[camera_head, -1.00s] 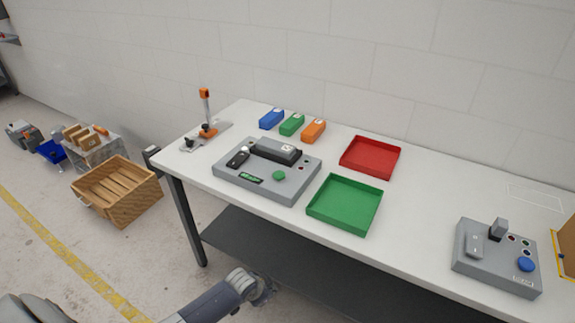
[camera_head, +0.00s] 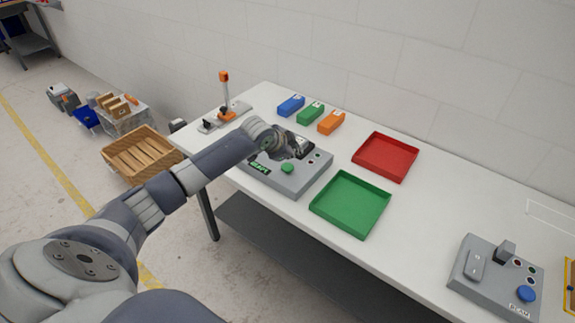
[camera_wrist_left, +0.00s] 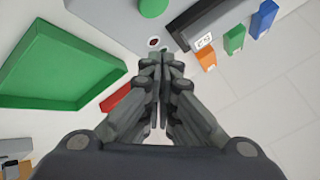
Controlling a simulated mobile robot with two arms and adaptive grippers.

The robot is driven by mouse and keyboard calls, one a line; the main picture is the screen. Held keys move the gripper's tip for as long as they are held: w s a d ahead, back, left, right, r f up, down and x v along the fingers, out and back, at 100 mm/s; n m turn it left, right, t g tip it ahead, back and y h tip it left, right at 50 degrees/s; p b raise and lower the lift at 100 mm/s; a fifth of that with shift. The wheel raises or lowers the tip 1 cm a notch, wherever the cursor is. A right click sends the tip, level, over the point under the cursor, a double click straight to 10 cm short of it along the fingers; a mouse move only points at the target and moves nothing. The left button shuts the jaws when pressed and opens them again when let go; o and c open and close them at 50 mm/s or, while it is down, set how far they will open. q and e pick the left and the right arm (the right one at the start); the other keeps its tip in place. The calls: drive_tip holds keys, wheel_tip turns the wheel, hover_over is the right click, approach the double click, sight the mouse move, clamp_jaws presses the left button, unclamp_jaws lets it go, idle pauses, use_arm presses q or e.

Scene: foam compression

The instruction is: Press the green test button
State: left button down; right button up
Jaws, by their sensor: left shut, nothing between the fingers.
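The green test button (camera_head: 287,168) is a round cap on the top face of a grey test box (camera_head: 312,178) on the white table. My left gripper (camera_head: 303,150) is shut and empty, above the back part of the box, behind and a little right of the button in the head view. In the left wrist view the button (camera_wrist_left: 152,7) shows at the top edge, beyond the shut fingertips (camera_wrist_left: 161,58) and apart from them. My left arm and wrist hide the box's left and back parts in the head view. My right gripper is not in view.
A green tray (camera_head: 350,232) stands right of the box, with a red tray (camera_head: 410,156) behind it. Blue (camera_head: 291,105), green (camera_head: 311,114) and orange (camera_head: 331,122) blocks lie at the back. A second grey box with a blue button (camera_head: 526,293) stands at the right.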

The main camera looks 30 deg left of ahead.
use_arm(q)
drive_tip(key=shift+t, duration=0.3)
drive_tip(key=w+a+r, duration=0.2)
drive_tip(key=r, duration=0.1)
drive_tip(key=shift+w+a+r, duration=0.1)
drive_tip(key=shift+a, duration=0.3)
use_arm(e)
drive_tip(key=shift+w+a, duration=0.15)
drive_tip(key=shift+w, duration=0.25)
